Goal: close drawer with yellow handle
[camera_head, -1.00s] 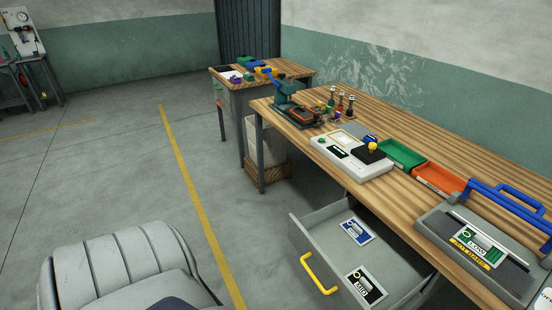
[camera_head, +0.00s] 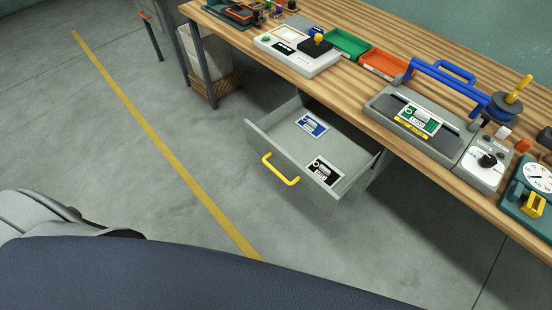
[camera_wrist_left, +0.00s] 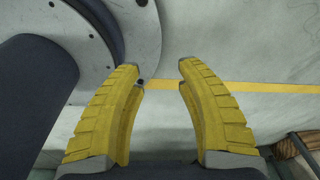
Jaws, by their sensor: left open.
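The grey drawer (camera_head: 262,143) under the workbench is pulled out, with a yellow bar handle (camera_head: 280,168) on its front. A blue-and-white card (camera_head: 311,125) and a black-and-white card (camera_head: 325,171) lie inside it. My left gripper (camera_wrist_left: 160,72) shows in the left wrist view with its two yellow fingers apart and nothing between them. It is over the floor, and the drawer is not in that view. Neither gripper shows in the head view.
The wooden workbench (camera_head: 350,92) runs above the drawer. On it are a white device (camera_head: 297,55), a green tray (camera_head: 347,45), an orange tray (camera_head: 386,63) and a grey machine with blue handles (camera_head: 419,115). Floor (camera_head: 200,190) left of the drawer is clear.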

